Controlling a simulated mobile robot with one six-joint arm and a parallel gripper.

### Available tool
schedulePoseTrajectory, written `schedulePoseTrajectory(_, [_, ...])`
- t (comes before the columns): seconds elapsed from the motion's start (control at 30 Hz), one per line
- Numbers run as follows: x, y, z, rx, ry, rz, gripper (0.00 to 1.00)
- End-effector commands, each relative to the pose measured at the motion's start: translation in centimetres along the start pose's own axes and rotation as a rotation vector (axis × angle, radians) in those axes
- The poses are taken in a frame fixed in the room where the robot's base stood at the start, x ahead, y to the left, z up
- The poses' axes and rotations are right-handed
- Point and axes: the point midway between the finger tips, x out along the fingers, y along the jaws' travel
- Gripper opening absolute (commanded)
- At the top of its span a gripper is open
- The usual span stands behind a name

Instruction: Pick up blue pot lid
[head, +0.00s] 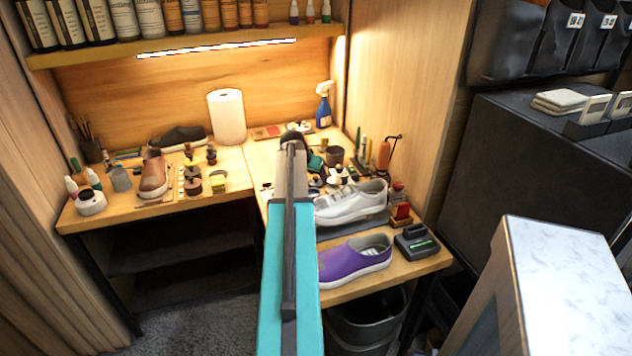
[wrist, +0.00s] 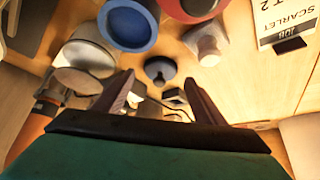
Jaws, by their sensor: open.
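In the wrist view, a small dark blue round lid with a raised knob (wrist: 160,70) lies on the wooden worktop. It appears just beyond and between the fingertips of my gripper (wrist: 158,80), which is open and empty. I cannot tell the exact gap. In the head view, my arm covers the middle of the workbench, and I cannot make out the lid there.
Pale round-topped items (wrist: 85,55) crowd the left of the wrist view. A pale block (wrist: 205,43) and a SCARLET card (wrist: 283,20) are at right. In the head view, a white sneaker (head: 350,203) and a purple shoe (head: 355,262) sit right of my arm.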

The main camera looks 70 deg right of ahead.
Motion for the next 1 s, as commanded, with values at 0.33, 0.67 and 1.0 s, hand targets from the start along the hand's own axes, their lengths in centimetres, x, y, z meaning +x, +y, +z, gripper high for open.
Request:
schedulePoseTrajectory(0.33, [1.7,0.1,0.0,0.0,0.0,0.0,0.64])
schedulePoseTrajectory(0.67, [1.7,0.1,0.0,0.001,0.0,0.001,0.64])
schedulePoseTrajectory(1.0, [1.7,0.1,-0.1,0.001,0.0,0.001,0.26])
